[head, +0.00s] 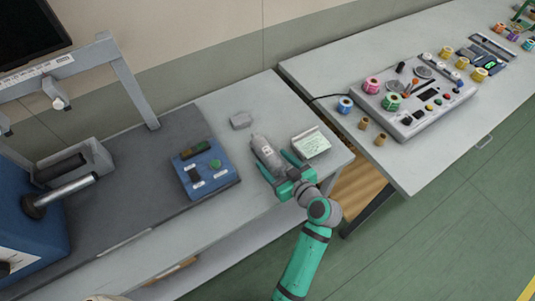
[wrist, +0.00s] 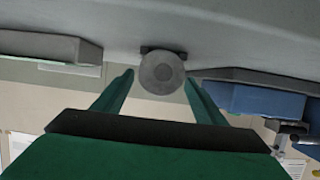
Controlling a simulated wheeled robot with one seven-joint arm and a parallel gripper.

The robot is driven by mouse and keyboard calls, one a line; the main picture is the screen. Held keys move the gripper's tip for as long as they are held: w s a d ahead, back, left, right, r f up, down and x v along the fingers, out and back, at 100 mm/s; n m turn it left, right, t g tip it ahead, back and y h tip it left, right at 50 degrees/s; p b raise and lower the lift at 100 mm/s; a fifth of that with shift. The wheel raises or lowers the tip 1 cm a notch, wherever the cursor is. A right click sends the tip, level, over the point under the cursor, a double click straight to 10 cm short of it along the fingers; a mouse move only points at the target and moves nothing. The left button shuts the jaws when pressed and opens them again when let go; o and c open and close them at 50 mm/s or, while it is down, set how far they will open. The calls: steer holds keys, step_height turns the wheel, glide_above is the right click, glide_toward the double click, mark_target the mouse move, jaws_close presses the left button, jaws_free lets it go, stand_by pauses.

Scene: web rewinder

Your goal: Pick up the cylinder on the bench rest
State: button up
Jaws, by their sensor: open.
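The grey cylinder (head: 267,152) lies on the light bench near its right end, with a pale label on its side. In the wrist view its round end (wrist: 161,73) faces me, centred between the fingers. A dark piece of the rest (wrist: 150,49) shows at its edge; the rest is otherwise hidden. My green gripper (head: 272,161) is open, with one finger on each side of the cylinder's near end. In the wrist view a gap shows between each fingertip and the cylinder, and the gripper (wrist: 160,77) holds nothing.
A second bench (head: 330,75) with a panel and coloured spools stands at right, across a gap.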

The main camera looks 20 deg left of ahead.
mark_target(267, 154)
steer(key=x, duration=0.5)
steer(key=shift+w+r, duration=0.1)
steer(key=shift+r, duration=0.15)
jaws_close()
